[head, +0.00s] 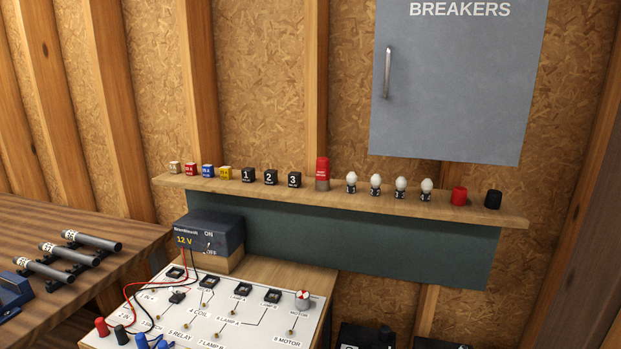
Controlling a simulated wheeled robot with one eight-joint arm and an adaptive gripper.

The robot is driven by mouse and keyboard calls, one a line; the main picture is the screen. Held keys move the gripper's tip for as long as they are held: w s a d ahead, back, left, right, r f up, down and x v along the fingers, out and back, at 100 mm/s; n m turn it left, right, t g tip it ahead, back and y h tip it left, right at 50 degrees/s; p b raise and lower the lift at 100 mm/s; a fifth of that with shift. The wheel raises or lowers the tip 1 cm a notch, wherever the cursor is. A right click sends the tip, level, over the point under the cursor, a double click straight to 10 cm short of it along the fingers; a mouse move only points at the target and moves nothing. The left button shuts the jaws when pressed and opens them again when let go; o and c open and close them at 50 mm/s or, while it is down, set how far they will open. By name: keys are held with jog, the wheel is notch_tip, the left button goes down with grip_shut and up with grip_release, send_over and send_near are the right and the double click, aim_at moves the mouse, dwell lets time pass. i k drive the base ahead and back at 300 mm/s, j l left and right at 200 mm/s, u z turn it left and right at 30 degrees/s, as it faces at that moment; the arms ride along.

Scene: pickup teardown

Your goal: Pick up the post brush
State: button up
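A red cylinder with a grey lower part, which looks to be the post brush (322,172), stands upright on the wooden shelf (440,207) near its middle. Its small white label is too small to read. It is the tallest thing on the shelf. A small black block marked 3 (294,180) stands just left of it, and a white bulb (351,182) stands to its right with a gap between. My gripper is not in view.
Several small blocks line the shelf's left part; more bulbs, a red cap (459,196) and a black cap (493,199) line the right. A grey breaker cabinet (450,90) hangs above right. Below stand a 12 V supply (209,233) and a wired board (250,318).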

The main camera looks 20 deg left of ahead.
aim_at(322, 180)
jog(key=k+j, duration=0.1)
jog(key=j, duration=0.3)
jog(key=k+j+z, duration=0.1)
jog(key=j, duration=0.25)
jog(key=k+j, duration=0.1)
jog(key=j, duration=0.3)
jog(key=k+j, duration=0.1)
jog(key=j, duration=0.25)
jog(key=k+j+z, duration=0.1)
jog(key=j, duration=0.3)
